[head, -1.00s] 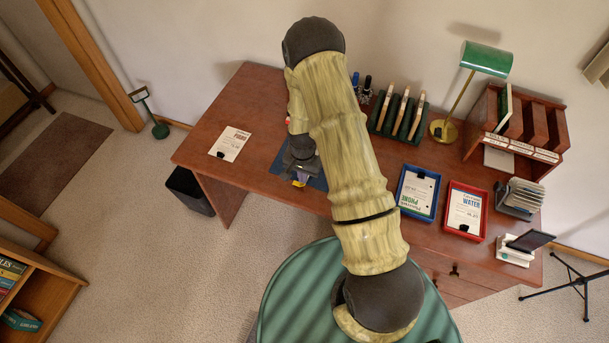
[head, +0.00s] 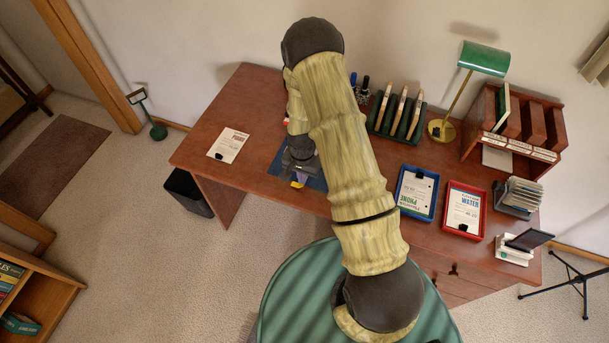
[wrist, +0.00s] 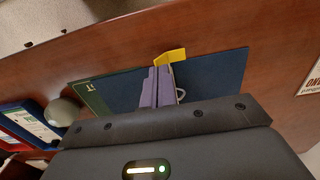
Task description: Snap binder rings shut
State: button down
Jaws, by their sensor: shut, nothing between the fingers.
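A dark blue binder (head: 316,182) lies open and flat on the desk, partly covered by my arm. In the wrist view its covers (wrist: 212,82) spread to both sides of my gripper. A metal ring (wrist: 181,95) shows just right of the fingers; whether it is open or closed cannot be made out. My gripper (wrist: 158,76) has purple fingers, shut with nothing between them, over the binder's middle. A yellow piece (wrist: 170,56) sits right by the fingertips; contact is unclear. The rest of the ring mechanism is hidden behind the gripper.
On the brown desk (head: 228,105), a paper with a black clip (head: 228,145) lies left of the binder. Blue (head: 401,213) and red (head: 451,226) trays, a green rack (head: 378,124) and a lamp (head: 485,59) stand to the right. The desk's left part is mostly clear.

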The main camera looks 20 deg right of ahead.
jog(key=shift+s+a, duration=0.1)
jog(key=shift+a, duration=0.05)
jog(key=shift+f, duration=0.1)
dwell(0.4)
jog(key=shift+f+b, duration=0.6)
jog(key=shift+f, duration=0.1)
jog(key=shift+r, duration=0.1)
notch_tip(320, 180, up, 8)
jog(key=p, duration=0.5)
dwell(0.7)
dwell(0.3)
